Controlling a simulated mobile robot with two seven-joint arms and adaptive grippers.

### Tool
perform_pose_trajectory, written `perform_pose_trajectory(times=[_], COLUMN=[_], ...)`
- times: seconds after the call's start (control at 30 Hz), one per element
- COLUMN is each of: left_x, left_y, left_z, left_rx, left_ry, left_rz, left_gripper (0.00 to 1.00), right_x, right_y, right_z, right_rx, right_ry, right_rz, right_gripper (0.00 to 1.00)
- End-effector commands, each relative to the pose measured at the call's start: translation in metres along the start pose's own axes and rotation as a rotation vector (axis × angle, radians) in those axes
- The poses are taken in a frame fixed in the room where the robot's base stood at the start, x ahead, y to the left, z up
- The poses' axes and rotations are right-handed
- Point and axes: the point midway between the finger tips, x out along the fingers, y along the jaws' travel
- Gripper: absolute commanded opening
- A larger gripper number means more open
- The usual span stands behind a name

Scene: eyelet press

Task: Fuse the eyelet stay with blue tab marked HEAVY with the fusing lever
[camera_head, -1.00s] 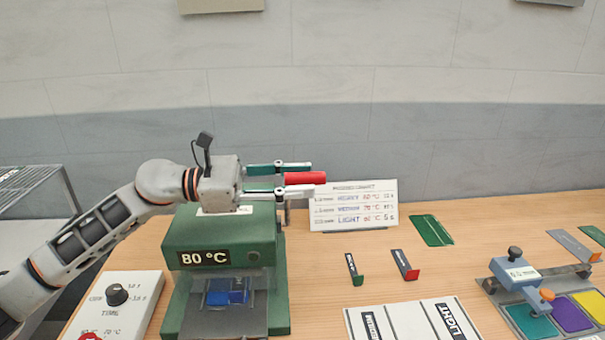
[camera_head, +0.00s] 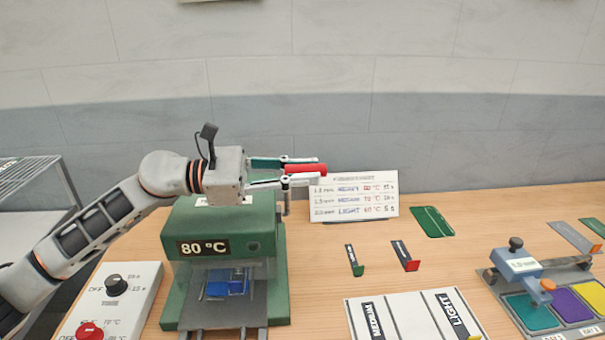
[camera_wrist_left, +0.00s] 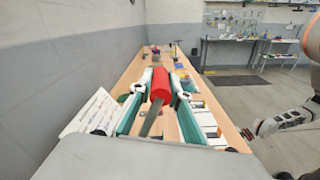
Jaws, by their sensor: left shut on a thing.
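The fusing lever's red grip (camera_head: 306,170) is between the two fingers of my left gripper (camera_head: 303,172), which is shut on it, above the right side of the green press (camera_head: 222,228). The wrist view shows the red grip (camera_wrist_left: 160,84) between both fingers, on a dark rod. The press front reads 80 °C. A blue piece (camera_head: 228,284) lies in the press opening under a clear guard; I cannot read a HEAVY mark on it. My right arm (camera_wrist_left: 290,120) shows at the right edge of the wrist view; its gripper's state is unclear.
A settings chart (camera_head: 355,197) stands right of the press. A box with a TIME knob and red button (camera_head: 88,331) is at its left. Small red and green-tabbed pieces, a white rack (camera_head: 405,322) and a clamp with coloured pads (camera_head: 530,313) lie to the right.

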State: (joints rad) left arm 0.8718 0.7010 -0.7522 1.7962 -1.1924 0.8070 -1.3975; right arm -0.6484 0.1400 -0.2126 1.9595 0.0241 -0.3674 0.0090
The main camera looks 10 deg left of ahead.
Motion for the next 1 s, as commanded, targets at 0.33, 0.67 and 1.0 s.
perform_pose_trajectory(times=[0.33, 0.67, 1.0], left_x=[0.000, 0.000, 0.000], left_y=[-0.034, -0.062, -0.075], left_z=[-0.018, -0.029, -0.036], left_rx=[0.213, 0.317, 0.316], left_ry=[0.000, 0.001, 0.001], left_rz=[-0.003, -0.004, -0.003], left_gripper=[0.00, 0.00, 0.00], right_x=[0.027, 0.035, 0.042], right_y=[-0.011, -0.009, -0.002], right_z=[0.059, 0.074, 0.068], right_rx=[0.007, -0.013, -0.024], right_ry=[-0.031, -0.037, -0.021], right_rz=[-0.009, 0.000, 0.013], right_gripper=[0.40, 0.40, 0.40])
